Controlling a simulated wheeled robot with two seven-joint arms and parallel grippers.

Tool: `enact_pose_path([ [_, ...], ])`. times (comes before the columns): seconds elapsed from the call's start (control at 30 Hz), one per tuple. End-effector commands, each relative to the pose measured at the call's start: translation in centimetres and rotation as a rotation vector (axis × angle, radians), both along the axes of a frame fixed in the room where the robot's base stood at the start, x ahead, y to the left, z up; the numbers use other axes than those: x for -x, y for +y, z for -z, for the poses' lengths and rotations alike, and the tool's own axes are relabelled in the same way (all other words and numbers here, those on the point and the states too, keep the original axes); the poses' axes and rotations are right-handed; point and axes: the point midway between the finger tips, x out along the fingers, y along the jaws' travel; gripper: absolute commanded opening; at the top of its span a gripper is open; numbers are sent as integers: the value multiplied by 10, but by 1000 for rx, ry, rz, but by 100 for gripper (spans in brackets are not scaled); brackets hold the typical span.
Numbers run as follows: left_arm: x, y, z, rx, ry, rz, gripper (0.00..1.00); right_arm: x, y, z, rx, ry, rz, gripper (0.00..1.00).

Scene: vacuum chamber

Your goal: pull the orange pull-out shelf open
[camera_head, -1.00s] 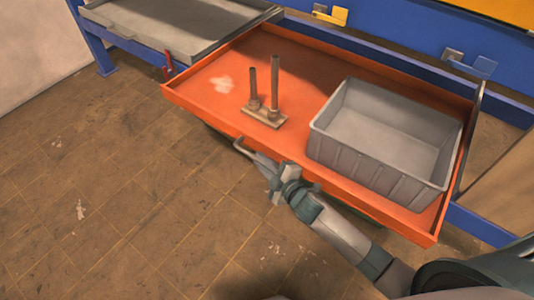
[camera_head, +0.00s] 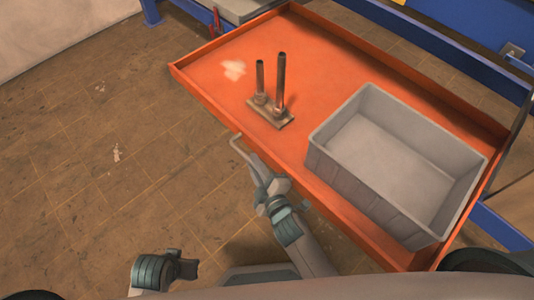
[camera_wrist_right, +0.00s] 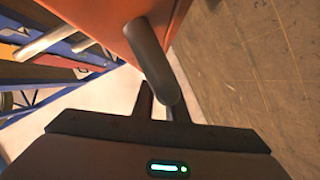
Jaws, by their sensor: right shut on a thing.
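The orange pull-out shelf (camera_head: 215,68) stands well out from the blue rack in the head view, its front edge facing me. Its bar handle (camera_head: 238,144) sticks out from the front edge. My right gripper (camera_head: 258,168) is at this handle. In the right wrist view its two fingers (camera_wrist_right: 161,105) are closed around the grey handle bar (camera_wrist_right: 149,58), and the orange front (camera_wrist_right: 105,20) is just beyond. My left gripper (camera_head: 186,268) shows low in the head view, away from the shelf; its finger opening is not clear.
On the shelf stand a grey bin (camera_head: 390,165), empty, and a small base with two upright posts (camera_head: 271,112). A grey shelf (camera_head: 236,10) is at the back left. The blue rack (camera_head: 470,60) is behind. The tiled floor (camera_head: 90,170) on the left is clear.

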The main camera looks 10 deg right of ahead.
Motion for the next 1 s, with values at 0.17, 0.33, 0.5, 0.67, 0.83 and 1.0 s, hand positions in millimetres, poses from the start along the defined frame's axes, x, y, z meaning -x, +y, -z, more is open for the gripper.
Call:
enact_pose_path([
  [0.17,0,0,0,0,0,0,32,14,17,1,-3,2,-1,0],
  [0.33,0,0,0,0,0,0,32,19,24,1,0,2,-1,0],
  [0.5,0,0,-1,0,0,0,32,20,25,1,1,1,-1,0],
  [0.67,-1,0,-1,0,-2,0,32,20,25,1,1,1,-1,0],
  [0.83,-1,0,-2,0,-2,0,32,20,25,1,1,1,-1,31],
  [1.0,-1,0,-1,0,-2,0,32,19,25,1,1,1,-1,31],
])
